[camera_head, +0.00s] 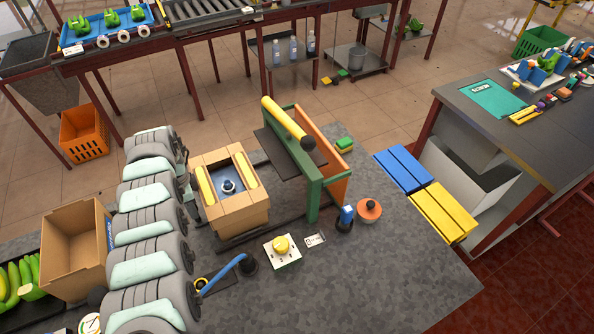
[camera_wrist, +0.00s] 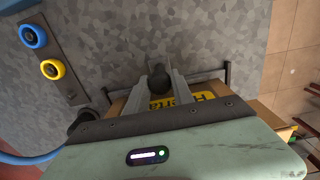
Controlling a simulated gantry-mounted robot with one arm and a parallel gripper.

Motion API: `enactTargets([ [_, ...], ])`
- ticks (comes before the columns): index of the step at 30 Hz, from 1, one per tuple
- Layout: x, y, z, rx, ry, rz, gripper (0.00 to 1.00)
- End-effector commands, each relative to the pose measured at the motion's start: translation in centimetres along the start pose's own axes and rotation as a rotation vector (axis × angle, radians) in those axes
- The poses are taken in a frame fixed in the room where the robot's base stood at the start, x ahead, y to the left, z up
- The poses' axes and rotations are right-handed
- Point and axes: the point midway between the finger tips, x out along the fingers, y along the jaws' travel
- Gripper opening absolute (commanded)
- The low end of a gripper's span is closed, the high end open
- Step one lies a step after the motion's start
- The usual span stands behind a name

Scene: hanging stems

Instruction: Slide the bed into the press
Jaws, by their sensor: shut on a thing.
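The bed (camera_head: 240,237) sits low on dark rails left of the press, carrying an open cardboard box (camera_head: 232,212). Inside the box are two yellow bars and a dark blue middle with a small round piece. The press (camera_head: 313,190) has green and orange uprights, a dark plate and a yellow bar on top; the bed is outside it. My gripper (camera_wrist: 160,80) is shut on a dark ball knob (camera_wrist: 160,76) in the wrist view, beside the box, whose yellow label shows behind. In the head view my gripper is at the bed's left side, partly hidden.
A yellow button box (camera_head: 282,247), an orange dome (camera_head: 369,210) and a blue lever (camera_head: 225,272) stand on the grey table in front. An open cardboard carton (camera_head: 75,246) is at left. Blue and yellow slatted panels (camera_head: 403,170) lie beyond the table's right edge.

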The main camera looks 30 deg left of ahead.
Motion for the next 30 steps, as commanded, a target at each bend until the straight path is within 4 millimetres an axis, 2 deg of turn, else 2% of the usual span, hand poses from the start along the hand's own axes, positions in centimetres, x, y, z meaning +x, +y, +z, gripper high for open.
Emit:
enactTargets([
  [1, 0.2, 0.0, -0.8, 0.006, 0.004, -0.001, 0.00],
  [17, 0.1, -0.1, -4.5, 0.006, 0.004, -0.004, 0.00],
  [30, 0.1, 0.0, -4.9, 0.004, 0.003, -0.003, 0.00],
])
